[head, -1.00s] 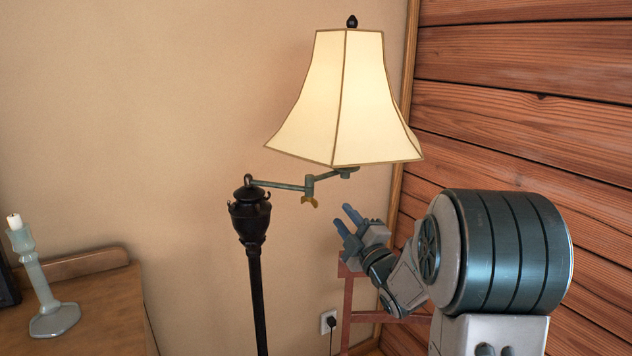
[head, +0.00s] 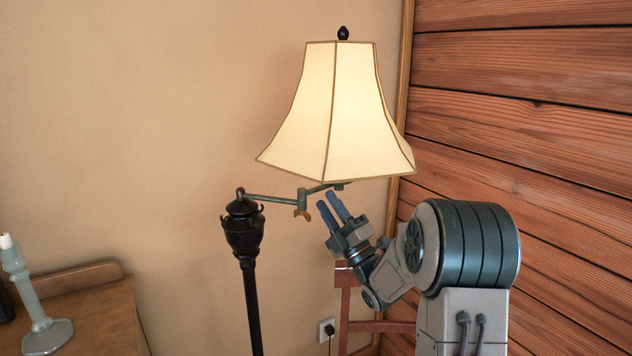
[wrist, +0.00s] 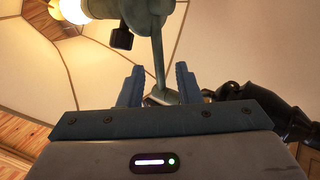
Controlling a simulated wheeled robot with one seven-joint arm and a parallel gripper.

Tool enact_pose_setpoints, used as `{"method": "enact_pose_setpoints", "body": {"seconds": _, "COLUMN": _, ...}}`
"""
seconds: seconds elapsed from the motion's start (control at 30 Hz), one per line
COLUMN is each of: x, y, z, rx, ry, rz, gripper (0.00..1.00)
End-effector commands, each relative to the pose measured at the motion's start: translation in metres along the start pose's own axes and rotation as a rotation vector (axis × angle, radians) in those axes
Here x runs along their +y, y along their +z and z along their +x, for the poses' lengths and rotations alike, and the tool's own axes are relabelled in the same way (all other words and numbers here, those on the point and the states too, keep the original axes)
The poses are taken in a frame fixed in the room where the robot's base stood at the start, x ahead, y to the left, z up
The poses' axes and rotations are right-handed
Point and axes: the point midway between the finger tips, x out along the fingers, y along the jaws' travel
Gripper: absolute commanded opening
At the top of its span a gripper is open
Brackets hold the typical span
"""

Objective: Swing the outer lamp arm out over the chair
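The floor lamp has a black post (head: 250,290), a green-grey inner arm (head: 270,197) and a short outer arm (head: 318,189) beneath a lit cream shade (head: 333,110). A brass-coloured knob (head: 302,214) hangs at the joint between the arms. My gripper (head: 329,202) points up just below the outer arm, with its blue fingers apart. In the wrist view, the outer arm (wrist: 158,60) appears between the open fingers of my gripper (wrist: 158,85); contact cannot be told. A reddish wooden frame (head: 346,300), seemingly part of the chair, shows behind my arm, mostly hidden.
A wooden desk (head: 95,310) with a pale candlestick (head: 35,305) stands at the left. A plank wall (head: 530,110) closes off the right side. An outlet with a plug (head: 327,329) is on the plaster wall. The lit bulb (wrist: 75,8) shows in the wrist view.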

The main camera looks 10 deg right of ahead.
Motion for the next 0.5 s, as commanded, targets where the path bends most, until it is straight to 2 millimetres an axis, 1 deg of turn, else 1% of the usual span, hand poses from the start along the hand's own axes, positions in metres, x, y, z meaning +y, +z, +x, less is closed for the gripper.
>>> {"method": "enact_pose_setpoints", "body": {"seconds": 0.03, "x": 0.003, "y": -0.001, "z": 0.013, "rx": 0.002, "ry": 0.002, "rz": -0.001, "gripper": 0.31}}
{"method": "enact_pose_setpoints", "body": {"seconds": 0.1, "x": 0.003, "y": -0.003, "z": 0.025, "rx": 0.003, "ry": 0.002, "rz": 0.0, "gripper": 0.31}}
{"method": "enact_pose_setpoints", "body": {"seconds": 0.2, "x": 0.003, "y": -0.004, "z": 0.039, "rx": 0.003, "ry": 0.001, "rz": -0.001, "gripper": 0.31}}
{"method": "enact_pose_setpoints", "body": {"seconds": 0.33, "x": 0.002, "y": -0.004, "z": 0.049, "rx": 0.001, "ry": 0.0, "rz": -0.002, "gripper": 0.31}}
{"method": "enact_pose_setpoints", "body": {"seconds": 0.5, "x": 0.001, "y": -0.004, "z": 0.053, "rx": 0.001, "ry": 0.0, "rz": -0.002, "gripper": 0.31}}
